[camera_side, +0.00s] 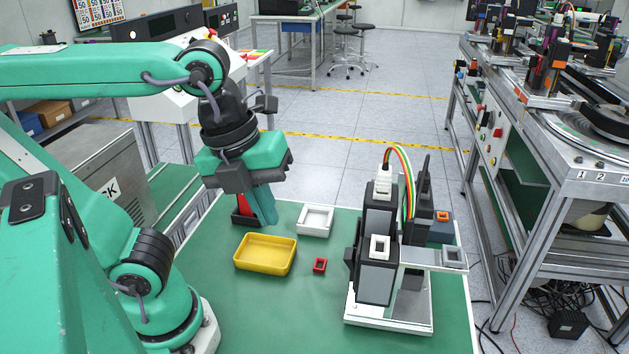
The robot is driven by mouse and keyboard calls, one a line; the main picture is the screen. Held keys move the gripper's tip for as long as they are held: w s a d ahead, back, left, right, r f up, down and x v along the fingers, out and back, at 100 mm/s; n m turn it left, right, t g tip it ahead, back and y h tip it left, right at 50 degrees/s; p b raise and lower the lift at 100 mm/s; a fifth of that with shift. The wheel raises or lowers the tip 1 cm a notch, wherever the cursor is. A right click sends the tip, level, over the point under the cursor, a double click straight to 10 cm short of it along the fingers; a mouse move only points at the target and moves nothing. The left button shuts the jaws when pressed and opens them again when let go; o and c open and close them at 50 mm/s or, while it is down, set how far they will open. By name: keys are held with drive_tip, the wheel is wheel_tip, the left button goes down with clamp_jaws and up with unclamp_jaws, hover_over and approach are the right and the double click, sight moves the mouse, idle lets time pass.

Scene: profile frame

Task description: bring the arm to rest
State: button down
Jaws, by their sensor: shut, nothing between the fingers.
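My gripper (266,219) points down above the back left of the green work table (258,325). Its teal fingers are together with nothing between them. A dark tray (240,222) with a red piece (246,206) is beside and behind the fingers, partly hidden by them. From this one view I cannot tell how high the fingertips are above the table.
A yellow tray (264,268), a white square tray (315,234) and a small red square frame (320,265) lie on the table. A tall black and white fixture (377,280) with coloured wires stands on the right. The front middle of the table is clear.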

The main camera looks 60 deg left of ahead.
drive_tip(key=shift+s+a+r, duration=0.15)
drive_tip(key=shift+s+r, duration=0.05)
drive_tip(key=shift+r, duration=0.05)
idle(0.4)
drive_tip(key=w+a+f+n+t, duration=0.1)
drive_tip(key=a+n, duration=0.3)
drive_tip(key=n, duration=0.9)
drive_tip(key=w+a+f+n+t+y, duration=0.1)
drive_tip(key=w+a+f+n+t, duration=0.1)
drive_tip(key=n, duration=1.1)
drive_tip(key=w+a+f, duration=0.1)
drive_tip(key=w+a, duration=0.1)
drive_tip(key=shift+a+n, duration=0.3)
drive_tip(key=shift+n, duration=0.1)
